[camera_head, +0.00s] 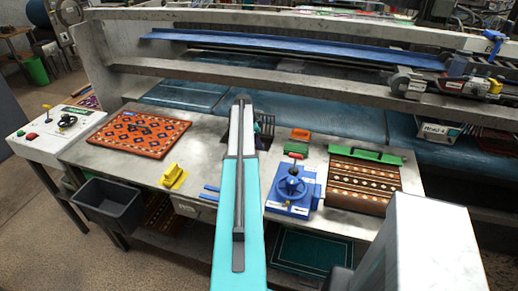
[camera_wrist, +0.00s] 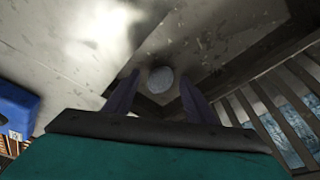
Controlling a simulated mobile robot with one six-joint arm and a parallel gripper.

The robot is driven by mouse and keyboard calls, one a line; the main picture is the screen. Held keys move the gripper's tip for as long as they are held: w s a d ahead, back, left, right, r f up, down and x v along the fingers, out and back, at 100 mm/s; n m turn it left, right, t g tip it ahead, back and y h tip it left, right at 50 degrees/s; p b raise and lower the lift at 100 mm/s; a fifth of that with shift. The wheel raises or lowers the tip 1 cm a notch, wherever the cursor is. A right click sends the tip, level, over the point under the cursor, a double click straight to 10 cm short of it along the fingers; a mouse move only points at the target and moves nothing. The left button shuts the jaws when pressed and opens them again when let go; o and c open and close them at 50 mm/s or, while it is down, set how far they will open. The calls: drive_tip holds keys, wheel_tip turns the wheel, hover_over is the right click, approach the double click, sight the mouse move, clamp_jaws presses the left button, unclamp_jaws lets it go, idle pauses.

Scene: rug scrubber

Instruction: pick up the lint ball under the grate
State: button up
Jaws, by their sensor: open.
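The lint ball (camera_wrist: 160,79) is a small round grey ball in the upper middle of the wrist view. It lies in a recess with grey metal walls. My gripper (camera_wrist: 160,86) is open, with its two dark fingers on either side of the ball in this view. I cannot tell whether the fingers touch it. The slatted grate (camera_wrist: 285,105) stands tilted at the right of the wrist view, off to the side of the ball. In the head view my arm hides the ball and my fingertips; dark bars of the grate (camera_head: 265,124) show just right of the arm.
In the head view, a blue device (camera_head: 291,192), small red and green blocks and a brown patterned rug (camera_head: 362,184) lie right of my arm. An orange rug (camera_head: 138,134) and a yellow-handled tool (camera_head: 172,175) lie left.

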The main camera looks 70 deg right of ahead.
drive_tip(key=shift+c, duration=0.2)
drive_tip(key=c, duration=1.1)
drive_tip(key=shift+r, duration=0.2)
drive_tip(key=shift+r+b, duration=1.7)
drive_tip(key=shift+r, duration=3.15)
